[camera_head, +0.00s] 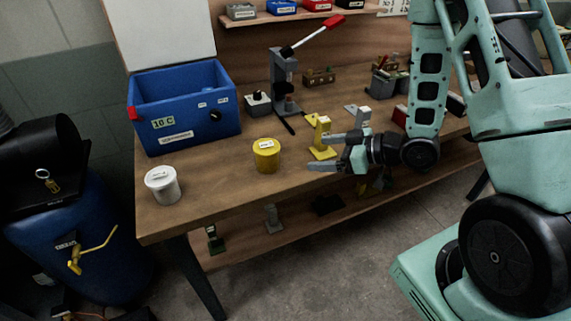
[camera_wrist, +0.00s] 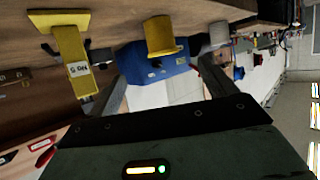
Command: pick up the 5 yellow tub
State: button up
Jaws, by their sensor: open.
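The yellow tub (camera_head: 267,157) stands upright on the workbench, with a small pale label on its lid that I cannot read. My gripper (camera_head: 319,152) is to its right in the head view, open and empty, its fingers pointing left towards the tub and apart from it. In the wrist view the tub (camera_wrist: 161,36) is ahead, between and beyond the two spread fingers (camera_wrist: 160,75). A yellow angled stand (camera_head: 322,138) is beside the fingers; in the wrist view the stand (camera_wrist: 72,50) has a label that looks like "No 5".
A white tub (camera_head: 163,186) stands at the bench's front left corner. A blue bin (camera_head: 184,108) marked "10 C" is behind it. A grey press (camera_head: 284,85) with a red-handled lever stands behind the yellow tub. The bench top (camera_head: 215,185) between the two tubs is clear.

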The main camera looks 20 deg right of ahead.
aim_at(267, 154)
jog(key=b+x, duration=0.6)
jog(key=x, duration=0.5)
jog(key=shift+w+a+f+b, duration=0.15)
jog(key=shift+w+a+b, duration=0.15)
jog(key=shift+b, duration=0.1)
jog(key=shift+p+x, duration=0.7)
jog(key=shift+x, duration=1.95)
jog(key=c, duration=1.2)
